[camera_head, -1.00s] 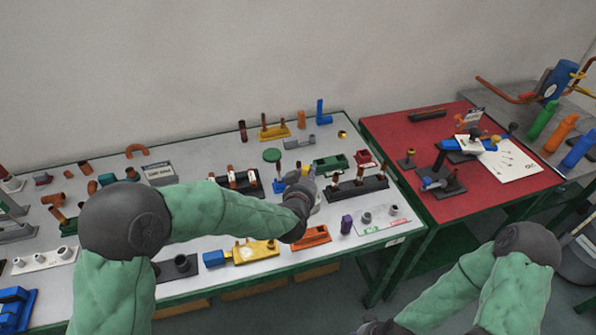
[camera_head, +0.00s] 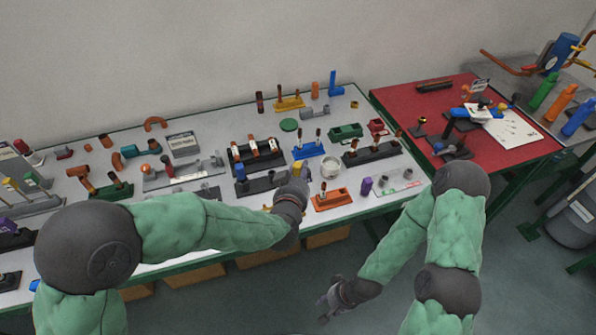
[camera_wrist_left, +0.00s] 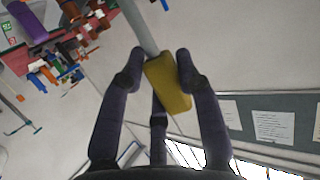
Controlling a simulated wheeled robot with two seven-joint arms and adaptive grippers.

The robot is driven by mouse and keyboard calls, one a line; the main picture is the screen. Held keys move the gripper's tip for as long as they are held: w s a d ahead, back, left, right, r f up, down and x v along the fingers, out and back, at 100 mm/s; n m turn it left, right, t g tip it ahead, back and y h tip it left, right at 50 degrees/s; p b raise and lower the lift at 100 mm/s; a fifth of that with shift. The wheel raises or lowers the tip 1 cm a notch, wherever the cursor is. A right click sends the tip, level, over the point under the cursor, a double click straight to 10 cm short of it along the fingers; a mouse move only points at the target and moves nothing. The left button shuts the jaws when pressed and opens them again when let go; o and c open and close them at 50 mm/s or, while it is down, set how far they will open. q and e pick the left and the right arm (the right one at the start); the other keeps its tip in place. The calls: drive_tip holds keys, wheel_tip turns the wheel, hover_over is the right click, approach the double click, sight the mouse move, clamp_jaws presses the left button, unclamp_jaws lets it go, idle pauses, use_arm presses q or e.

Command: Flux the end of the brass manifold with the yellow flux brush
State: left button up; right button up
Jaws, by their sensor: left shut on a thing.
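My left gripper (camera_wrist_left: 158,70) is shut on the yellow handle (camera_wrist_left: 166,84) of the flux brush, one finger on each side. The brush's grey shaft (camera_wrist_left: 140,25) runs up out of the wrist picture; its tip is out of view. In the head view my left gripper (camera_head: 296,185) is over the front part of the white table, left of the orange holder, and a little yellow shows at it. I cannot make out the brass manifold for certain; my left forearm covers part of the table front. My right gripper (camera_head: 328,308) hangs in front of the table, apart from everything; its finger opening is unclear.
A white round pot (camera_head: 331,167) stands just right of my left gripper. The orange holder (camera_head: 332,197) is near the front edge, and a dark rack (camera_head: 372,153) stands behind. Several fittings crowd the white table. A red table (camera_head: 400,100) adjoins at the right.

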use_arm(q)
drive_tip(key=shift+f, duration=0.1)
drive_tip(key=shift+f+b, duration=2.15)
drive_tip(key=shift+f, duration=0.5)
drive_tip(key=shift+f, duration=0.15)
